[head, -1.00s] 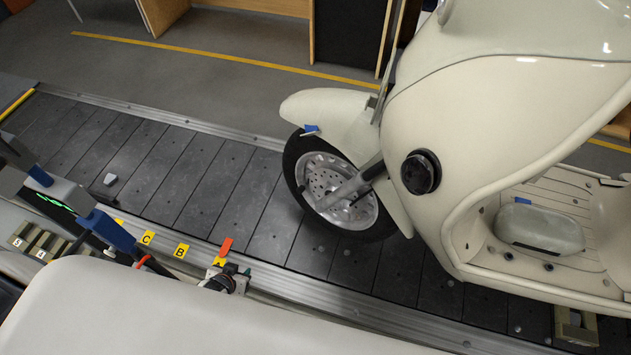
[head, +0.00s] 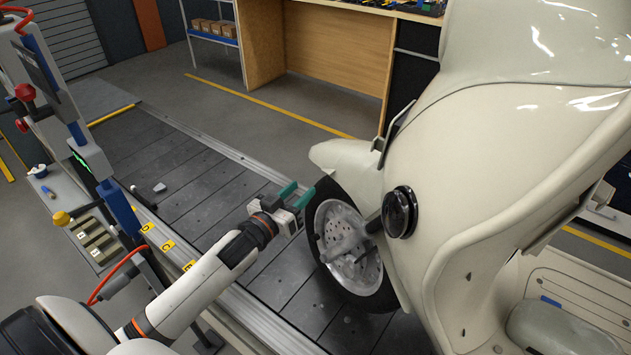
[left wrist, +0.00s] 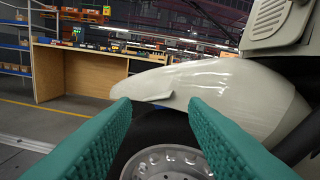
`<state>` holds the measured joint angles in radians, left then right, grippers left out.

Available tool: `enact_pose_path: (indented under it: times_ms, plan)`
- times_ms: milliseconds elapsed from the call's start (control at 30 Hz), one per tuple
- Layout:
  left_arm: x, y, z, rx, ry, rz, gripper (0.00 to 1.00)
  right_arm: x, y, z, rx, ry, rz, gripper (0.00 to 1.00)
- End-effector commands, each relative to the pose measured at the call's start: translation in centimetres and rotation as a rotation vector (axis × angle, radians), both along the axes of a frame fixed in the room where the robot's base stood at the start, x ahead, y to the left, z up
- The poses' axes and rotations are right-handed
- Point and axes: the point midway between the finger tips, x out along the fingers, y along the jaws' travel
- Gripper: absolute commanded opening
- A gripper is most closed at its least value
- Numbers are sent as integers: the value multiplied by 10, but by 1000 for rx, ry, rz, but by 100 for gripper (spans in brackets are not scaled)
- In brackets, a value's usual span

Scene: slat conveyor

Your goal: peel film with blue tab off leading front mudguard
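The cream front mudguard (head: 343,160) sits over the front wheel (head: 345,240) of the leading scooter. It spans the middle of the left wrist view (left wrist: 225,88), glossy, with its lower edge between and behind my fingers. The blue tab does not show clearly now; a small dark bluish patch shows under the mudguard edge beside the right finger in the left wrist view, too small to be sure. My left gripper (head: 297,194) is open, its two teal fingers apart and empty, just left of the wheel and below the mudguard's front tip. My right gripper is not in view.
The dark slat conveyor (head: 190,180) runs under the scooter, with small loose pieces lying on it. A control post (head: 120,205) with a red button stands at left. A wooden bench (head: 335,50) stands behind.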

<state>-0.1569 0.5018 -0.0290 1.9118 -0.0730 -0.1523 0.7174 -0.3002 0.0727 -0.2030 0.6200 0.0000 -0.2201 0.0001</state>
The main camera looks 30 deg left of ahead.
Motion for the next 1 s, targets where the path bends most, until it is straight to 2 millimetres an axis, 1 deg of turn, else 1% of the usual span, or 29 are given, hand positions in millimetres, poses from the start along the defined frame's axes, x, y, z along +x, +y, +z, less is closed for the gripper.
enact_pose_path:
  times_ms: [33, 100, 300, 500, 667, 933, 967, 1000]
  plan:
    - [11, -1, 2, 1, -3, 0, 40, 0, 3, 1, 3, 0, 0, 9]
    - [24, -2, 2, 0, -3, 1, 40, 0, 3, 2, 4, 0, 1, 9]
    - [62, -6, 1, 0, -2, 1, 40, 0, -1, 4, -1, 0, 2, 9]
    - [87, -9, 0, 0, -1, 1, 40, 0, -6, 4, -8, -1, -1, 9]
    - [95, -10, 0, 1, 0, 1, 40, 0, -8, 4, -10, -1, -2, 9]
    - [96, -10, 0, 0, 1, 1, 40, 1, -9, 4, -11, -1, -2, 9]
    - [96, -10, 0, 0, 1, 1, 38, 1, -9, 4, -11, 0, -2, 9]
    - [96, -10, 0, 1, 1, 1, 32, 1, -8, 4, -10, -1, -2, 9]
